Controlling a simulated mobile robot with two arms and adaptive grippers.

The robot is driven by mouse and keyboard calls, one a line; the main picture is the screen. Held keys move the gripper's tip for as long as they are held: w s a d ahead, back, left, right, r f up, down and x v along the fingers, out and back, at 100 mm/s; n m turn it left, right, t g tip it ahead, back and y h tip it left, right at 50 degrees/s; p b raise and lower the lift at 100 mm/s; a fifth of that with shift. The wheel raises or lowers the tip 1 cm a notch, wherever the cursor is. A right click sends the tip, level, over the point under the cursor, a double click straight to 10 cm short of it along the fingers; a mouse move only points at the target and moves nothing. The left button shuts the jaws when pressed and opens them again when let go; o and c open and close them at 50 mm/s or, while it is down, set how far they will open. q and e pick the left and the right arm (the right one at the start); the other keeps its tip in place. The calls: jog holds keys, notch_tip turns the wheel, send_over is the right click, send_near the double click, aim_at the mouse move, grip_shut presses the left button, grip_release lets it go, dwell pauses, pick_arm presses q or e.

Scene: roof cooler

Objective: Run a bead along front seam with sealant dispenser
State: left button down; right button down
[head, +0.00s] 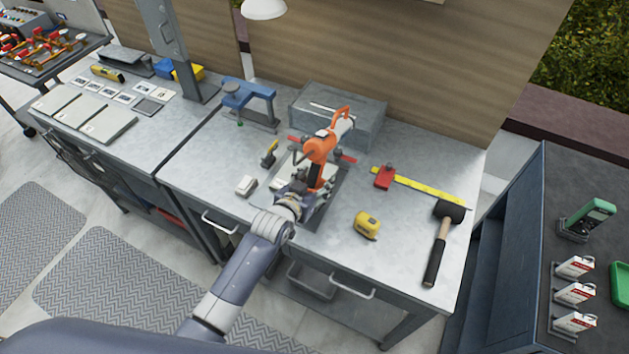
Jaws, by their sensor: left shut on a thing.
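The orange sealant dispenser (319,150) is above the middle of the grey workbench, its upper end leaning up and to the right. My left gripper (306,187) reaches in from below and is shut on its lower part; the arm and wrist hide some of the grip. A grey metal box (364,124) stands just behind the dispenser. The dispenser's upper end overlaps the box in the picture, and I cannot tell whether they touch. I cannot make out the front seam clearly. My right gripper is not in view.
A yellow tape measure (367,225), a black-headed mallet (441,242) and a yellow rule (431,188) with a red block (384,177) lie to the right. A blue clamp-like tool (247,97) stands behind left.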

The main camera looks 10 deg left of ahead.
aim_at(315, 166)
pick_arm(q)
jog(key=shift+w+r+p, duration=0.15)
jog(key=shift+r+p, duration=0.7)
jog(key=shift+r, duration=0.5)
jog(key=shift+r+p, duration=0.3)
jog(key=shift+r, duration=1.55)
